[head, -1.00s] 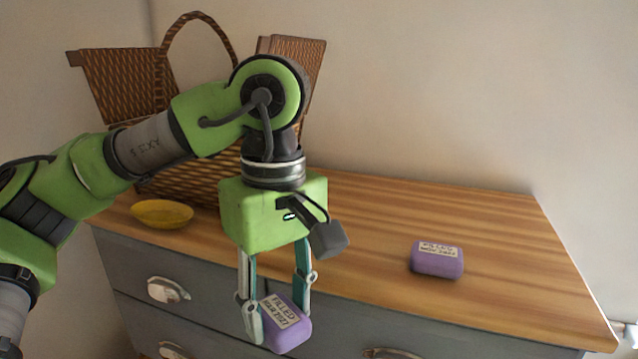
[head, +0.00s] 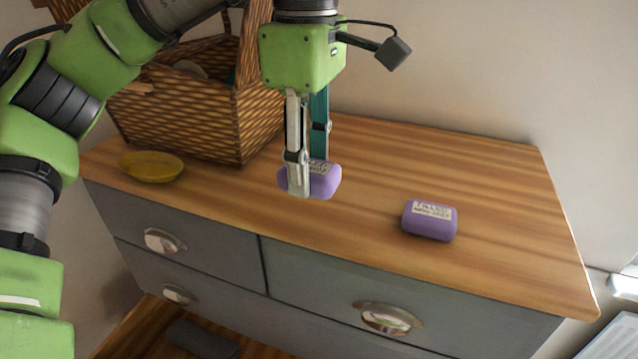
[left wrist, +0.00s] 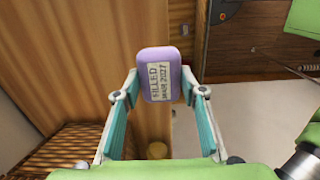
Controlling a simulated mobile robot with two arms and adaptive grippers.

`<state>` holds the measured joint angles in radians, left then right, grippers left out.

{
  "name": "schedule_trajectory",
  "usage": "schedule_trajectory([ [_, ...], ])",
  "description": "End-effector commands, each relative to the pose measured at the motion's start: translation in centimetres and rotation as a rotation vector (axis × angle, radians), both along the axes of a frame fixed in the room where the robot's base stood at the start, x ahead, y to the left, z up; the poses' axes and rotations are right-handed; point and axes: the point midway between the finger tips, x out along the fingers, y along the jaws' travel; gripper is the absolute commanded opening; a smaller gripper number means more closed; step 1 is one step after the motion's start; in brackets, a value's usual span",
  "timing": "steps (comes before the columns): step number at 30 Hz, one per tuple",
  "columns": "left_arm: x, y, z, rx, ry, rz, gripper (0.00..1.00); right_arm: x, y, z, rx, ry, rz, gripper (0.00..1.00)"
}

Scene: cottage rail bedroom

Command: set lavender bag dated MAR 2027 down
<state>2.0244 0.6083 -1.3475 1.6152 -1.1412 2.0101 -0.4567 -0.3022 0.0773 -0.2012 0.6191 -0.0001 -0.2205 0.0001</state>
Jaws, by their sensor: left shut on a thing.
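The lavender bag dated MAR 2027 (head: 325,181) is a small purple block with a pale label. In the left wrist view the bag (left wrist: 160,60) shows its label, reading FILLED MAR 2027. My left gripper (head: 307,180) is shut on it, pointing down over the dresser top (head: 490,180). I cannot tell whether the bag touches the wood. A finger covers part of the bag in the head view. A second purple bag (head: 430,222) lies on the dresser top to the right, apart from the held one; its label date is not readable. My right gripper is not in view.
A yellow dish (head: 152,167) sits at the left front. The wood right of and behind the held bag is clear.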

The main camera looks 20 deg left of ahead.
Motion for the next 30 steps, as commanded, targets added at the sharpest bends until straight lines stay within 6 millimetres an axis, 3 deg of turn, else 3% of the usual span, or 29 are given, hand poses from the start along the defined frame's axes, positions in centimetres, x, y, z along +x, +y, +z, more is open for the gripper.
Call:
schedule_trajectory([
  [1, 0.7, -0.1, -1.2, -0.001, 0.007, -0.001, 0.23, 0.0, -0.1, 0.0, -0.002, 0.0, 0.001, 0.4],
  [7, 2.7, -0.1, -3.5, -0.001, 0.003, -0.002, 0.23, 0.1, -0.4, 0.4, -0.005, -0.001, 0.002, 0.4],
  [13, 3.7, -0.2, -4.7, 0.0, 0.002, -0.002, 0.23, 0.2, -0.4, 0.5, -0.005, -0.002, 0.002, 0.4],
  [19, 3.7, -0.1, -7.2, 0.0, 0.002, -0.002, 0.23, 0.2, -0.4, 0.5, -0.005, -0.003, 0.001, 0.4],
  [30, 3.7, -0.1, -7.8, 0.0, -0.001, -0.001, 0.23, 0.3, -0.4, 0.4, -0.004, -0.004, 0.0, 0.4],
])
